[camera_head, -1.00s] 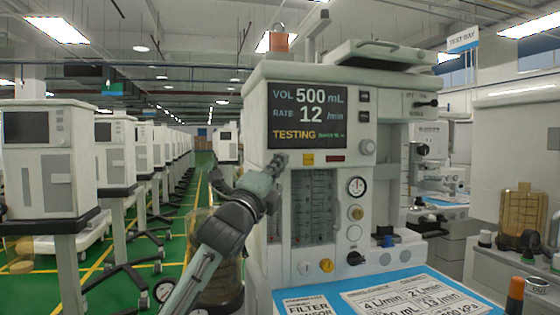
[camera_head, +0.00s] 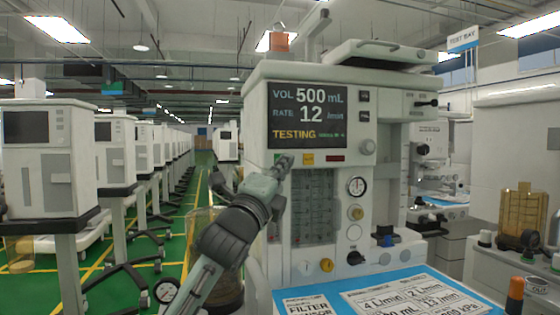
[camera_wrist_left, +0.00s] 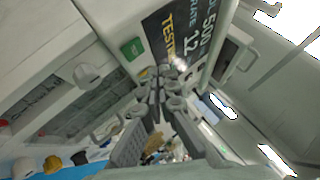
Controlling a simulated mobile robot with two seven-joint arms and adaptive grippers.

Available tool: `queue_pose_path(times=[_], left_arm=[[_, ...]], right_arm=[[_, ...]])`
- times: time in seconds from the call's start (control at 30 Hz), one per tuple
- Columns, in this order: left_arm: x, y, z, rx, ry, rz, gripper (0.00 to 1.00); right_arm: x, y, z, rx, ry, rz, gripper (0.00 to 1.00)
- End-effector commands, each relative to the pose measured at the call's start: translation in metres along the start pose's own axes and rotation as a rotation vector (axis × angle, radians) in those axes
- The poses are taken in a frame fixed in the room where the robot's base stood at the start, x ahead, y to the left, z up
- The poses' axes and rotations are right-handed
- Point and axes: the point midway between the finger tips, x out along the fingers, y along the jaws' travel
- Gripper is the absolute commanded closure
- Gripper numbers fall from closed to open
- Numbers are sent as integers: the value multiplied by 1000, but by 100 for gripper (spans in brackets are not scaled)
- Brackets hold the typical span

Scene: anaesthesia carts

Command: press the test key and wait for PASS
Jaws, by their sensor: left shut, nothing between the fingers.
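The anaesthesia machine (camera_head: 350,75) stands in front of me. Its screen (camera_head: 306,115) reads VOL 500 mL, RATE 12 /min and TESTING in yellow, with small green text beside it that I cannot read. The green key (camera_head: 277,157) sits below the screen's left end, partly covered by my gripper in the head view. It shows clear in the left wrist view (camera_wrist_left: 132,48). My left gripper (camera_head: 284,163) is shut and empty, its tips close beside the key on the right. In the left wrist view the fingertips (camera_wrist_left: 159,78) are apart from the key. My right gripper is out of view.
A blue worktop (camera_head: 440,275) with printed cards juts out in front. Rows of machines stand left, a bench right.

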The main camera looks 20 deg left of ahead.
Motion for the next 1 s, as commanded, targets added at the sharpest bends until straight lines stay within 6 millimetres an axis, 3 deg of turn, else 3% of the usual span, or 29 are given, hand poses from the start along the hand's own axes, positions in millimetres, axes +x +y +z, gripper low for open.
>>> queue_pose_path(times=[0.3,1.0], left_arm=[[-19,-13,-14,-2,0,0,100],[-20,-14,-14,-1,-1,1,100]], right_arm=[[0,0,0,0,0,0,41],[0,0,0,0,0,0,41]])
